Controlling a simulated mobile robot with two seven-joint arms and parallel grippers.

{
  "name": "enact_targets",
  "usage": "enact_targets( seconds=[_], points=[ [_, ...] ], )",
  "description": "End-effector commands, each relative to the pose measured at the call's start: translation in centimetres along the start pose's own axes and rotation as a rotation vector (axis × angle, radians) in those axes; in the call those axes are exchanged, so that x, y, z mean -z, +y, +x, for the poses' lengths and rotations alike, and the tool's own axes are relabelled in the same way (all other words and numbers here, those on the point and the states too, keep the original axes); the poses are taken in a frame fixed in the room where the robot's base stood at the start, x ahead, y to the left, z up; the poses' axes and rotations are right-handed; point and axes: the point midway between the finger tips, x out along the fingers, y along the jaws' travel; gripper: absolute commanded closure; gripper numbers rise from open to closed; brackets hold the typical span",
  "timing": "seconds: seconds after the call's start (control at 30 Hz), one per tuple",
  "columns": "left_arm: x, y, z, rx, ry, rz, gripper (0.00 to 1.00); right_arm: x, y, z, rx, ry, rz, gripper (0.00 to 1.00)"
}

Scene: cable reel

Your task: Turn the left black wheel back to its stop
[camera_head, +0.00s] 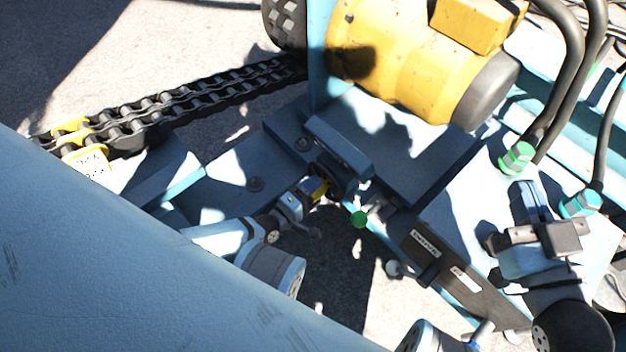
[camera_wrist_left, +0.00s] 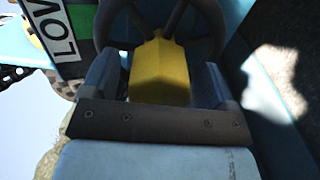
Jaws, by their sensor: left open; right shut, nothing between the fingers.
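The left black wheel (camera_head: 349,186) sits under a blue bracket near the middle of the head view, partly hidden. In the left wrist view its dark rim and spokes (camera_wrist_left: 217,35) fill the top centre. My left gripper (camera_head: 317,188) is open, close in front of the wheel. In the left wrist view its two blue-grey fingers (camera_wrist_left: 155,85) stand on either side of a yellow block (camera_wrist_left: 160,72). I cannot tell whether they touch it. My right gripper (camera_head: 532,192) is shut and empty, above the light blue box at the right. The wheel's stop cannot be made out.
A yellow motor (camera_head: 405,60) stands behind the wheel. A black chain (camera_head: 180,103) runs off to the left. Thick black hoses (camera_head: 565,60) rise at the right. A lettered plate (camera_wrist_left: 55,28) is beside the wheel.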

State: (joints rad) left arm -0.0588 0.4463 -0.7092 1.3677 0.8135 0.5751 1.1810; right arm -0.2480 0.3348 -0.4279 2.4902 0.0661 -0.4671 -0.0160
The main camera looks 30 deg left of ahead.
Motion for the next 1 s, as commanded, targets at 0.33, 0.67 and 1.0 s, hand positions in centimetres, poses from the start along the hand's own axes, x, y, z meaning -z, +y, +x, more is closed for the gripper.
enact_targets(
  seconds=[0.33, 0.67, 1.0],
  points=[
    [-0.1, 4.7, 0.0, -0.004, 0.0, 0.0, 0.19, 1.0, -0.7, -0.3, 0.006, -0.059, 0.12, 1.0],
    [0.2, 13.9, 0.3, -0.019, 0.005, 0.006, 0.19, 1.5, -3.0, -1.5, 0.011, -0.191, 0.374, 1.0],
    [-0.1, 19.6, 0.1, -0.009, 0.004, 0.001, 0.19, 6.0, -1.8, -1.2, -0.036, -0.022, 0.354, 1.0]
  ],
)
